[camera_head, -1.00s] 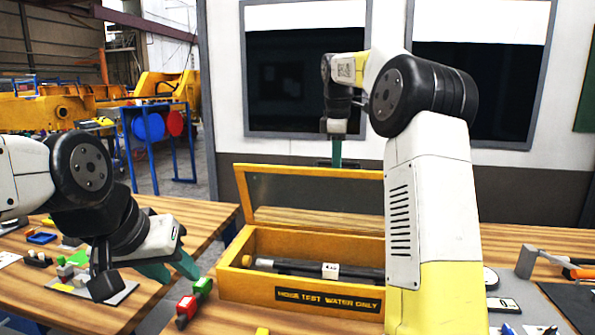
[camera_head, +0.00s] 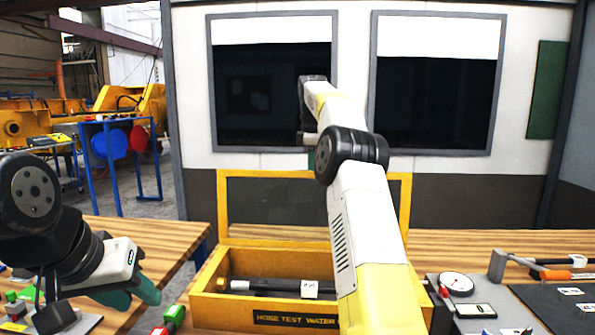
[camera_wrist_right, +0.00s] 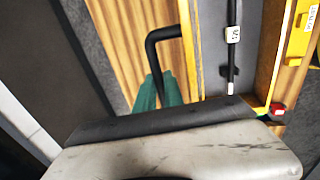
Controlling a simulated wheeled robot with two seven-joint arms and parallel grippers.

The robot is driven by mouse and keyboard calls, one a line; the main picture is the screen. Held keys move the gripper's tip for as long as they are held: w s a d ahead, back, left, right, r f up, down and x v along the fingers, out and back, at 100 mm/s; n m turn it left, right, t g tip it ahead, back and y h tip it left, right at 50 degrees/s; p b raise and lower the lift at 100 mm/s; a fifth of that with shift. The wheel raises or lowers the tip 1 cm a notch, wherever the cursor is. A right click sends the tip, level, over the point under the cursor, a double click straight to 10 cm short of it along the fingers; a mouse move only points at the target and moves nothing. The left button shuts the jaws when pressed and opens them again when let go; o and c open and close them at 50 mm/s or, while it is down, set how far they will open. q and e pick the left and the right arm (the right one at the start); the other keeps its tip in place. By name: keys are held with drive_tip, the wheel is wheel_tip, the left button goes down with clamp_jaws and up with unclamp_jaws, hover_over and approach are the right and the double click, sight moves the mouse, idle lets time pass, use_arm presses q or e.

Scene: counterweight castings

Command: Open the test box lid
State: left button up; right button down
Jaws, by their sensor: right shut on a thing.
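The test box (camera_head: 212,300) is a yellow wooden box with a dark label on its front. Its lid (camera_head: 224,205), a yellow frame around a clear pane, stands raised at the box's back edge. A dark hose piece (camera_head: 265,286) with a white tag lies inside; it also shows in the right wrist view (camera_wrist_right: 233,60). My right gripper (camera_head: 311,160) is at the lid's top, mostly hidden behind my arm. In the right wrist view its green fingers (camera_wrist_right: 160,92) are shut on a black bent handle (camera_wrist_right: 162,36). My left gripper (camera_head: 133,293) is open and empty, left of the box.
A red and green fitting (camera_head: 172,318) lies by the box's front left corner. A gauge (camera_head: 456,284) and an orange-handled tool (camera_head: 555,274) lie to the right. A wall with dark windows (camera_head: 438,85) stands behind the bench.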

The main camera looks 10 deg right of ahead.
drive_tip(key=shift+r, duration=0.15)
drive_tip(key=c, duration=1.5)
unclamp_jaws()
drive_tip(key=shift+o, duration=0.2)
drive_tip(key=shift+s, duration=0.1)
